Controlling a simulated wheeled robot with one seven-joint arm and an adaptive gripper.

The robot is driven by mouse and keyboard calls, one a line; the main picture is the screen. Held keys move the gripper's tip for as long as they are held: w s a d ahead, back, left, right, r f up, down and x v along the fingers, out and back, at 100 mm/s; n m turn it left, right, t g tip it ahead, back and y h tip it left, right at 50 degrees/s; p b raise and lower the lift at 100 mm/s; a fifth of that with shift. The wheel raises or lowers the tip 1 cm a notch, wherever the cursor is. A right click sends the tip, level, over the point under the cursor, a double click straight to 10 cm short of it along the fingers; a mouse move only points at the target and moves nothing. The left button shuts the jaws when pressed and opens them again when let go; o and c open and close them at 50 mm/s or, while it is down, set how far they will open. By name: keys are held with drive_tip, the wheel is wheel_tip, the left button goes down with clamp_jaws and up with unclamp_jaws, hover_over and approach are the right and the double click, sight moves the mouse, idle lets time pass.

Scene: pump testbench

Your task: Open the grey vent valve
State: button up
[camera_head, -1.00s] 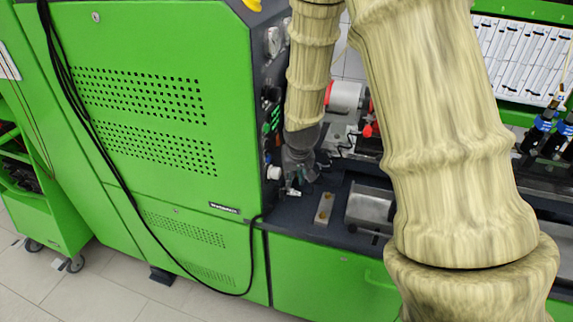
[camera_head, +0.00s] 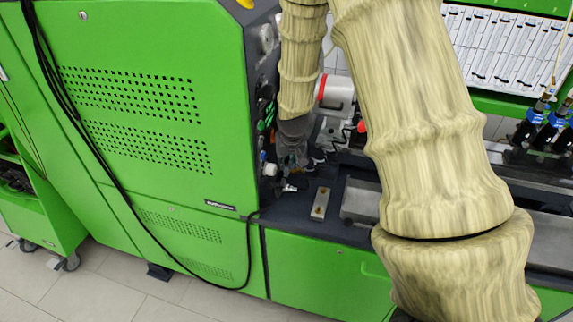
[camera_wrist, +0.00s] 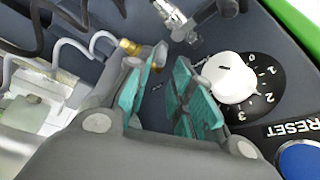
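In the wrist view, a silver fitting with a dark grey lever (camera_wrist: 205,18) shows at the top on the dark panel. It may be the grey vent valve; I cannot tell for sure. In the head view a small silver fitting (camera_head: 289,187) shows low beside the cabinet. My gripper (camera_wrist: 172,75) is open, its teal pads apart with nothing clearly held between them. The fingertips are below and left of the lever, near a white dial knob (camera_wrist: 230,77). In the head view my gripper (camera_head: 293,158) is close to the cabinet's control side, small and partly dark.
A brass fitting (camera_wrist: 130,47) with a pale hose is by the left finger. A blue button (camera_wrist: 301,158) marked RESET is at lower right. The green cabinet (camera_head: 130,110) stands left of my arm. A red and white motor-like cylinder (camera_head: 337,91) is behind.

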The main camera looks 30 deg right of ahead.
sight(286, 167)
drive_tip(key=shift+p+x, duration=0.65)
drive_tip(key=shift+x, duration=1.9)
clamp_jaws()
